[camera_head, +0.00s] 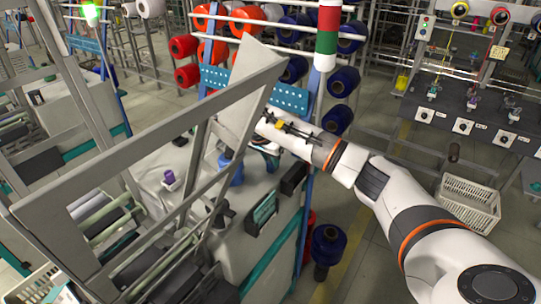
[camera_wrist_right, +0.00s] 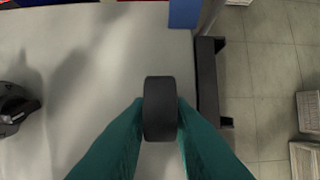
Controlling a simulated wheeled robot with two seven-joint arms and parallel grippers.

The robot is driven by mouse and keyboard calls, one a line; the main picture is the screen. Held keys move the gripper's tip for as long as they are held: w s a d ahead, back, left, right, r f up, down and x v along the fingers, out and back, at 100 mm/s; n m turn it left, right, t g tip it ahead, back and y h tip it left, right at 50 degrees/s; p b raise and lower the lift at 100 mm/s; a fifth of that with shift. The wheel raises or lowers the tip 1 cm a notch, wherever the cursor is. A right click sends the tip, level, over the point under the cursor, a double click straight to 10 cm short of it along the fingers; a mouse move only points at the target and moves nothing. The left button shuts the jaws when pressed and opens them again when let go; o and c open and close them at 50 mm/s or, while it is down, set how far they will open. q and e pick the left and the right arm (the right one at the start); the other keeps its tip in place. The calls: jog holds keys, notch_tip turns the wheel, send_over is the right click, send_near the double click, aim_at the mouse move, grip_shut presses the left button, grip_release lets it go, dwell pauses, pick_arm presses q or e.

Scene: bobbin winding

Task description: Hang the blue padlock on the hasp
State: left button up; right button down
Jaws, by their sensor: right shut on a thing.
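My right gripper (camera_head: 266,150) reaches over the machine's pale top from the right in the head view, partly hidden by its own wrist. In the right wrist view its two teal fingers (camera_wrist_right: 160,125) are shut on a dark, rounded block-like thing (camera_wrist_right: 160,108), held over the pale surface. I cannot tell from its dark face whether this is the padlock. I cannot make out a blue padlock or a hasp for certain in either view. My left gripper is not in view.
A grey raised frame (camera_head: 150,147) stands left of my right arm. A blue cylinder (camera_head: 231,172) and a purple piece (camera_head: 169,180) are on the machine top. A post with a red, white and green top (camera_head: 328,40) stands close behind my wrist. A white crate (camera_head: 468,205) is on the floor.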

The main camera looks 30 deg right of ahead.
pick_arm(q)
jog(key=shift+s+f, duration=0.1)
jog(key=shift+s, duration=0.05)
pick_arm(e)
jog(key=c, duration=1.7)
grip_release()
jog(key=shift+f, duration=0.15)
jog(key=shift+c, duration=0.2)
jog(key=shift+o, duration=1.4)
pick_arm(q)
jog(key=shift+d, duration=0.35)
pick_arm(e)
jog(key=shift+o, duration=0.8)
pick_arm(q)
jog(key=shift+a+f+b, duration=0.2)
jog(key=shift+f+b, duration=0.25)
jog(key=shift+b, duration=0.1)
pick_arm(e)
jog(key=v, duration=1.2)
jog(key=shift+r, duration=0.2)
